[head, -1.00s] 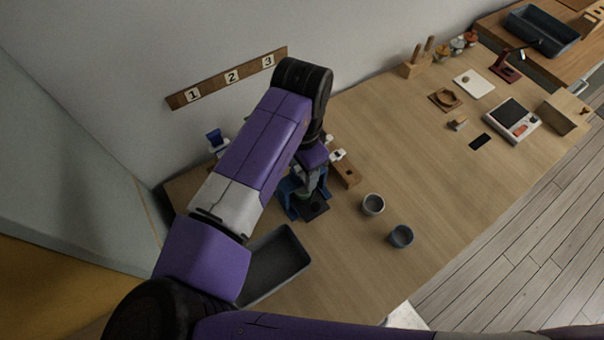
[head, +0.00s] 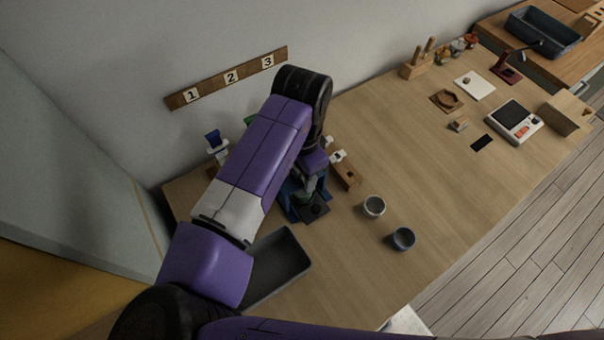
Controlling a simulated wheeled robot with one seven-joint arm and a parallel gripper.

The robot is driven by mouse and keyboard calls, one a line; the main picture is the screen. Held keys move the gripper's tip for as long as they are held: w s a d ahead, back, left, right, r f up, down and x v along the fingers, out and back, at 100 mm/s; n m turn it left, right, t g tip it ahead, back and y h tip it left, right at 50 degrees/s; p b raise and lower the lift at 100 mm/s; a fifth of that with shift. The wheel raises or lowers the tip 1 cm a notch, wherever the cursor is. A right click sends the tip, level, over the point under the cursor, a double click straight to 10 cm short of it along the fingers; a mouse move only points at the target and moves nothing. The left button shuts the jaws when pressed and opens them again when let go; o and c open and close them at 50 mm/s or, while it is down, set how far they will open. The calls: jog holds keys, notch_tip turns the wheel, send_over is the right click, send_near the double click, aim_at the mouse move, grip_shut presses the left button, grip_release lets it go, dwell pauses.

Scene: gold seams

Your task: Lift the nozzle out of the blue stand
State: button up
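The blue stand (head: 290,206) is on the wooden table, left of the middle of the head view, mostly behind my arm. A dark square plate (head: 316,209) shows at its front. My gripper (head: 309,188) points down at the stand, at or just above it. Its fingers are small and dark here, so I cannot tell whether they are open or shut. I cannot make out the nozzle; it is hidden by my gripper and arm or too small to tell.
Two grey cups (head: 374,206) (head: 402,239) stand right of the stand. A wooden block with white pieces (head: 345,174) is close behind it. A dark tray (head: 285,262) lies in front. A blue-topped white item (head: 216,146) stands left.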

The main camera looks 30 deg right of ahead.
jog(key=shift+r+p, duration=3.55)
jog(key=shift+r, duration=0.7)
